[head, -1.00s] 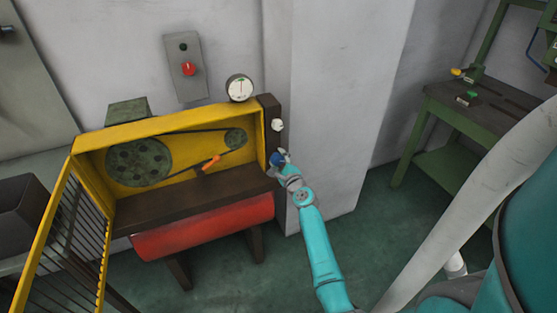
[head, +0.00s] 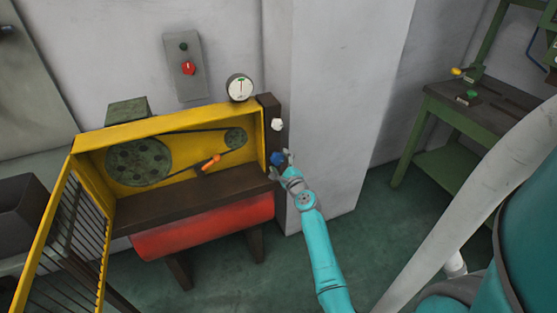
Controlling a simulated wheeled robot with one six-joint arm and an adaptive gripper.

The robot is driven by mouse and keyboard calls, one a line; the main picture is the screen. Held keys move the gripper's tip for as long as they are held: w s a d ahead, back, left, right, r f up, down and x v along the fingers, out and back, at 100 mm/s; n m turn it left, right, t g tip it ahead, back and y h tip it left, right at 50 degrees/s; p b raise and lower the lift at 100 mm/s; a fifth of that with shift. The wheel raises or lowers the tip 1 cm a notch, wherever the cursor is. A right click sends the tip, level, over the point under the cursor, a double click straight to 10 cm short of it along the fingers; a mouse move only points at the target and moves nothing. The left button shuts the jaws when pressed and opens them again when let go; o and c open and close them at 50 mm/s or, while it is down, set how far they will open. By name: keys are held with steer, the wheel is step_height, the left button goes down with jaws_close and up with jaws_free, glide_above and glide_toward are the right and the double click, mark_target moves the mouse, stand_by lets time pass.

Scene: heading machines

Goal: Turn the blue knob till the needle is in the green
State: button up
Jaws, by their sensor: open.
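The blue knob (head: 277,158) sits on the dark brown post (head: 268,107) at the right end of the yellow machine housing. A round white gauge (head: 240,88) stands above the housing's right corner. Its dark needle points about straight up, and a small green zone shows near the top of the dial; at this size I cannot tell exactly how the two line up. My gripper (head: 284,164) is open, just to the right of the blue knob. I cannot tell whether a finger touches it.
A white knob (head: 277,125) is on the same post above the blue one. The yellow housing (head: 163,122) holds belt wheels and an orange-handled lever (head: 209,164); its barred guard (head: 66,236) is swung open at left. A grey wall box (head: 187,68) has a red switch. A green bench (head: 470,120) stands right.

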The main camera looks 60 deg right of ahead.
steer(key=v, duration=1)
steer(key=shift+s, duration=0.2)
steer(key=shift+a, duration=0.15)
steer(key=s+a+f+n+y, duration=0.15)
steer(key=s+a+n, duration=0.25)
steer(key=a, duration=0.6)
steer(key=s+a+f+n+y, duration=0.1)
steer(key=s+a+f+n, duration=0.3)
steer(key=a, duration=0.5)
steer(key=s+a+f+n+y, duration=0.1)
steer(key=s+a+n, duration=0.35)
steer(key=a, duration=0.55)
steer(key=s+a+r+n+y, duration=0.3)
steer(key=s+a+r+n, duration=0.3)
steer(key=s+n, duration=0.3)
steer(key=s+a+r+n+y, duration=0.3)
steer(key=s+a+r+n, duration=0.3)
steer(key=s+a+n, duration=0.2)
steer(key=shift+s+r+n, duration=0.25)
steer(key=shift+s+n, duration=0.2)
steer(key=shift+n, duration=0.7)
